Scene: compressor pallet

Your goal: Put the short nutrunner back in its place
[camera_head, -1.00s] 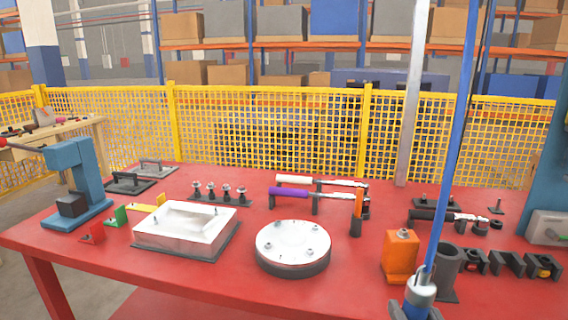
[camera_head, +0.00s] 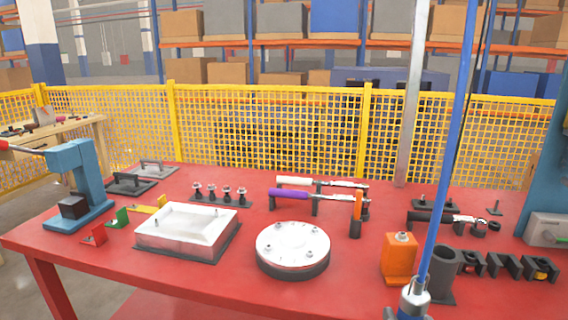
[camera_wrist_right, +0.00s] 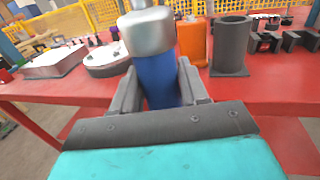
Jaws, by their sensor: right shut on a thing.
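The short nutrunner, a tool with a silver collar and blue body, hangs under a blue hose (camera_head: 448,160). Its silver top (camera_head: 415,292) shows at the bottom edge of the head view. In the right wrist view the nutrunner (camera_wrist_right: 157,80) stands roughly upright between the fingers of my right gripper (camera_wrist_right: 158,92), which is shut on its blue body. Its lower end is hidden. A dark grey open cylinder holder (camera_head: 441,275) stands on the red table just right of the tool, apart from it. It also shows in the right wrist view (camera_wrist_right: 231,45). My left gripper is not in view.
An orange block (camera_head: 398,258) stands left of the holder, with dark brackets (camera_head: 505,265) to its right. A round plate (camera_head: 292,248), a metal housing (camera_head: 187,228) and torque wrenches (camera_head: 290,193) lie farther left and back on the red table (camera_head: 200,272). Yellow fencing stands behind.

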